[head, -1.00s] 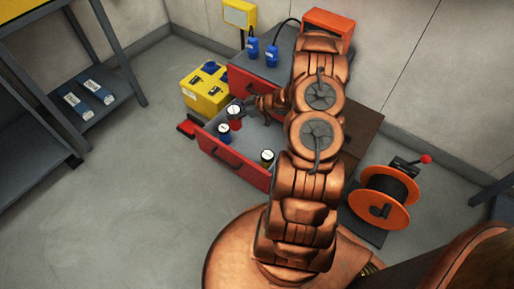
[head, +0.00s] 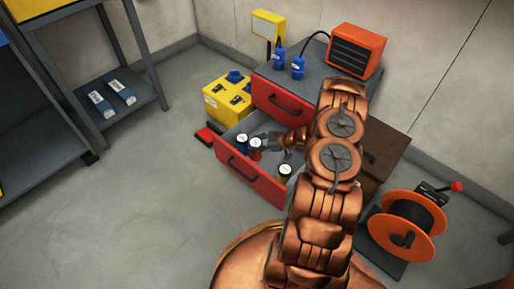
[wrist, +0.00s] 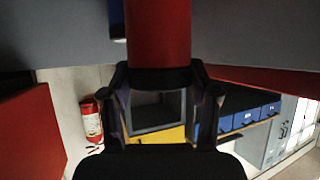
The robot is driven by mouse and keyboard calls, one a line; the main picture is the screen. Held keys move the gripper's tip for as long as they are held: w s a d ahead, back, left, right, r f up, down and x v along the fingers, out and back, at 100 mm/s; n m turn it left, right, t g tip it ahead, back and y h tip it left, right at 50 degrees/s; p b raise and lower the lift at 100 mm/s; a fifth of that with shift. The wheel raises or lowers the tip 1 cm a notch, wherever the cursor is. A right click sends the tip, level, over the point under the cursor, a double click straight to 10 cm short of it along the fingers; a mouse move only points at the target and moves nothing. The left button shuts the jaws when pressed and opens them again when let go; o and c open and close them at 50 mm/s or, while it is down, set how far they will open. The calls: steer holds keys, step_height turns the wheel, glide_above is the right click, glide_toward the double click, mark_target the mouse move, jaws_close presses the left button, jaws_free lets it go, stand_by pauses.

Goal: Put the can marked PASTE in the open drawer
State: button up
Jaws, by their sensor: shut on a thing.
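The open red drawer (head: 238,172) sticks out from a grey-topped cabinet. My gripper (head: 264,144) reaches into it from the right and is shut on a red can (head: 255,151) with a pale top. The red can stands roughly upright inside the drawer's outline; I cannot tell if it touches the floor. A blue can (head: 242,145) is close on its left, and a dark can (head: 285,174) sits nearer the drawer's right end. No can label is readable, so I cannot tell which is marked PASTE. In the wrist view the red can (wrist: 158,35) is between the fingers.
A shut red drawer (head: 284,103) is above the open one. An orange heater (head: 357,50) and blue plugs (head: 298,67) are on the cabinet top. A yellow box (head: 226,98) stands left, an orange cable reel (head: 404,228) right. Floor in front is clear.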

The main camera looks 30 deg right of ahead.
steer(key=shift+f, duration=0.95)
steer(key=shift+f, duration=0.6)
steer(key=o, duration=1.5)
steer(key=shift+r, duration=0.1)
steer(key=shift+r, duration=0.5)
steer(key=p+v, duration=0.2)
steer(key=v, duration=0.5)
steer(key=shift+s+d+r, duration=0.1)
steer(key=shift+s+d, duration=0.05)
steer(key=shift+s, duration=0.1)
steer(key=shift+r, duration=0.1)
